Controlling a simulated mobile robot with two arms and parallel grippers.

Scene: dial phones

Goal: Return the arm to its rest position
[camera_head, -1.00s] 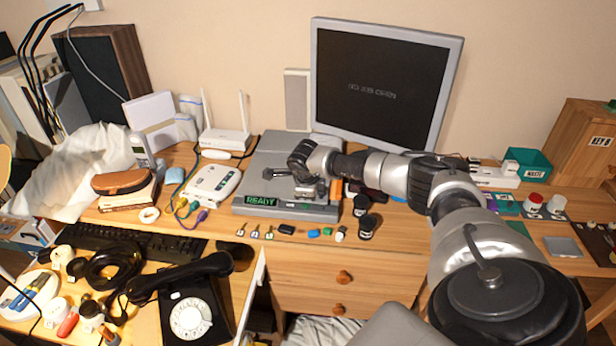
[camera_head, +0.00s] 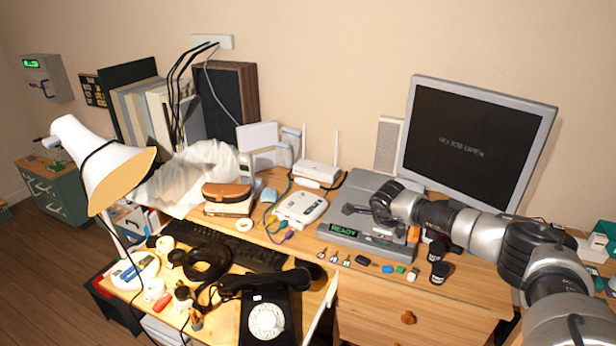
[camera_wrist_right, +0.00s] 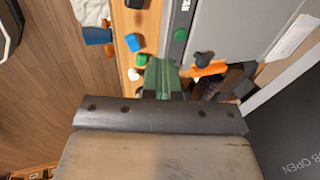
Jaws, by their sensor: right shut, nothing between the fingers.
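My right arm reaches in from the right in the head view. My right gripper (camera_head: 392,228) points down over the front right of the grey device (camera_head: 352,203) with the green READY display. In the right wrist view the gripper (camera_wrist_right: 162,70) shows as narrow greenish fingers held together, with nothing seen between them. They are above the front edge of the grey device (camera_wrist_right: 232,30). Whether they touch it cannot be told. My left gripper is not in view.
The monitor (camera_head: 476,143) stands behind my right arm. Dark round jars (camera_head: 440,272) and small coloured pieces (camera_head: 388,269) lie in front of the device. A black dial phone (camera_head: 268,310), a keyboard (camera_head: 225,246) and a white lamp (camera_head: 98,165) are to the left.

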